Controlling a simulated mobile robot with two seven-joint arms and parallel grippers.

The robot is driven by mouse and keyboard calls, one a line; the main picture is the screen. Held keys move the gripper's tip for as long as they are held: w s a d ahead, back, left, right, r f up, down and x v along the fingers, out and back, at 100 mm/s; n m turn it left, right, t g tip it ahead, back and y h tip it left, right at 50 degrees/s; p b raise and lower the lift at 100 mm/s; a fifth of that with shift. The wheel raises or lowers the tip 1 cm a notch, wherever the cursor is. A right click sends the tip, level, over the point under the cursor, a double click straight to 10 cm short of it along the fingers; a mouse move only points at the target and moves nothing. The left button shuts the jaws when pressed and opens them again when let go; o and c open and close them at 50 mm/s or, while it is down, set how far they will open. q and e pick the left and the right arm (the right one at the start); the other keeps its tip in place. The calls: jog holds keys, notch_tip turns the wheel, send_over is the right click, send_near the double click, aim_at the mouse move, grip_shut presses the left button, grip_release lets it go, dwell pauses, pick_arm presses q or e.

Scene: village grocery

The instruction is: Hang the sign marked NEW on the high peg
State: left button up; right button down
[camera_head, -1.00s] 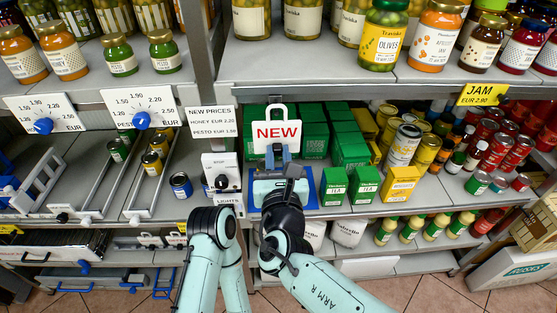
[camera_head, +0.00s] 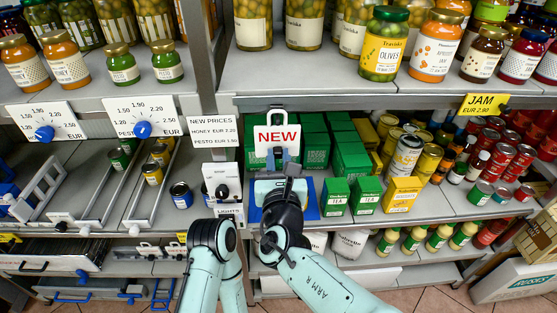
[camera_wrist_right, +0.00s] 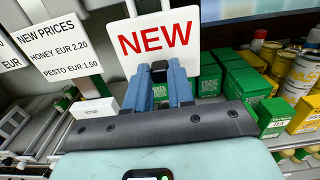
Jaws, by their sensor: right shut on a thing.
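The white sign with red NEW (camera_head: 277,140) is upright, with a loop handle on top, just under the front edge of the upper shelf. It also shows large in the right wrist view (camera_wrist_right: 160,40). My right gripper (camera_head: 277,160) is shut on its lower part; the blue-grey fingers (camera_wrist_right: 172,88) show against the sign in the wrist view. A small dark piece (camera_head: 276,107) shows at the top of the handle, perhaps a peg; I cannot tell whether the handle is around it or in front of it.
The upper shelf holds jars, such as the olives jar (camera_head: 383,45). Green tea boxes (camera_head: 335,195) and cans stand on the shelf behind and right of the sign. A NEW PRICES card (camera_head: 215,130) hangs to the left, above a white box with a black knob (camera_head: 222,190).

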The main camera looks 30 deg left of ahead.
dwell(0.3)
jog(key=c, duration=0.9)
grip_release()
jog(key=shift+s, duration=0.1)
